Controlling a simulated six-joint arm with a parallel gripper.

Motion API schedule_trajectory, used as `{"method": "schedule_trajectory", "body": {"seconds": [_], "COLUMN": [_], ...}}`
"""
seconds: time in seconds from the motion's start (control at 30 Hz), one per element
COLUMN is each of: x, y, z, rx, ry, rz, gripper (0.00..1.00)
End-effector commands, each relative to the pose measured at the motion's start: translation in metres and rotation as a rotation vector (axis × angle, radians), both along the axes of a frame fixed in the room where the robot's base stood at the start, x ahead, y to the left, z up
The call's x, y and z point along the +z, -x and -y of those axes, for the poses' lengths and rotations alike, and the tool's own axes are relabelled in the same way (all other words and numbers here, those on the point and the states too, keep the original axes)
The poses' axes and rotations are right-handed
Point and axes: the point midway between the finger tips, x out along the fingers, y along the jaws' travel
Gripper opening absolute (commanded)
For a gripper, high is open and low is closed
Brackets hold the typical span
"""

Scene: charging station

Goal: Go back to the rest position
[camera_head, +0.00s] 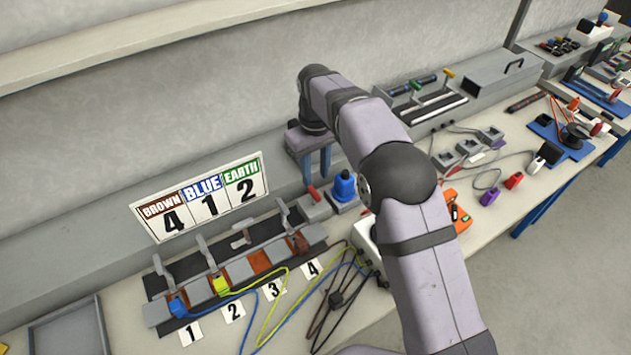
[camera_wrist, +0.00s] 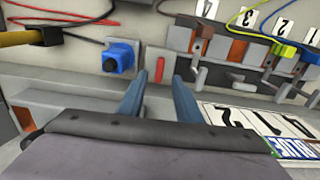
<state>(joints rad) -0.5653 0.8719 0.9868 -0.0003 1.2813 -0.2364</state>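My gripper (camera_head: 315,162) hangs fingers down behind the right end of the numbered terminal block (camera_head: 238,270). In the wrist view my gripper (camera_wrist: 158,98) has its two blue-grey fingers apart with nothing between them. A small red-handled lever (camera_wrist: 159,70) shows just beyond the gap. On the block, a blue plug (camera_head: 178,306) sits at position 1 and a yellow plug (camera_head: 221,287) at position 2. A brown piece (camera_head: 298,242) is at position 4. Position 3 shows an orange-brown face with no plug visible.
A sign (camera_head: 202,197) reading brown 4, blue 1, earth 2 stands behind the block. A blue knob (camera_head: 344,186) is right of my gripper. Loose cables (camera_head: 335,300) lie in front. A metal box (camera_head: 500,80) and a tool rack (camera_head: 425,100) stand farther right along the wall.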

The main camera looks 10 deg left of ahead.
Motion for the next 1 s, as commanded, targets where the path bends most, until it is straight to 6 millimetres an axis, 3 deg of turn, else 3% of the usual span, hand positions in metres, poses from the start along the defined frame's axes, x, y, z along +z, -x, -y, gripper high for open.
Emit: {"method": "schedule_trajectory", "body": {"seconds": [0.67,0.87,1.0], "x": [0.008,0.016,0.021], "y": [0.000,0.003,0.015], "z": [0.006,0.042,0.088], "rx": [-0.011,-0.089,-0.188], "ry": [0.000,0.000,0.000], "rz": [0.000,0.000,0.000], "gripper": [0.31,0.31,0.31]}}
